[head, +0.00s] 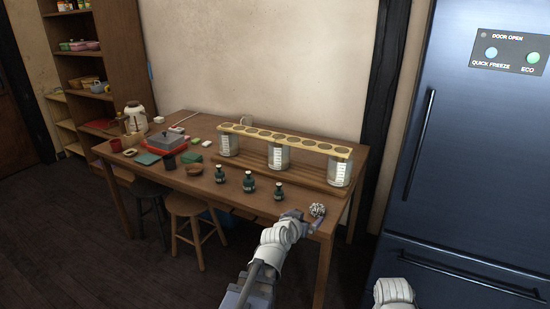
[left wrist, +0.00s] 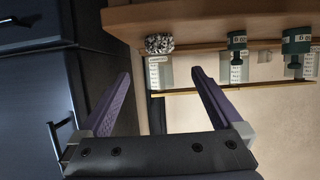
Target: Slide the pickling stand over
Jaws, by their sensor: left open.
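The pickling stand (head: 300,147) is a long pale board with a row of round holes, raised over several clear jars with white scales (head: 278,157). It stands along the back right of the wooden table (head: 225,187). In the left wrist view, turned upside down, the jars (left wrist: 265,69) and the board's edge (left wrist: 215,92) show beyond my fingers. My left gripper (head: 307,217) is at the table's front right corner, open and empty, apart from the stand. In the left wrist view its purple fingers (left wrist: 160,74) are spread wide. Of my right arm only a pale link shows.
Several dark green bottles (head: 249,182) stand in front of the stand. A speckled ball (head: 317,210) lies by my left gripper; it also shows in the left wrist view (left wrist: 159,43). Bowls and boxes crowd the table's left. A blue fridge (head: 470,170) stands at right, stools (head: 186,205) at front.

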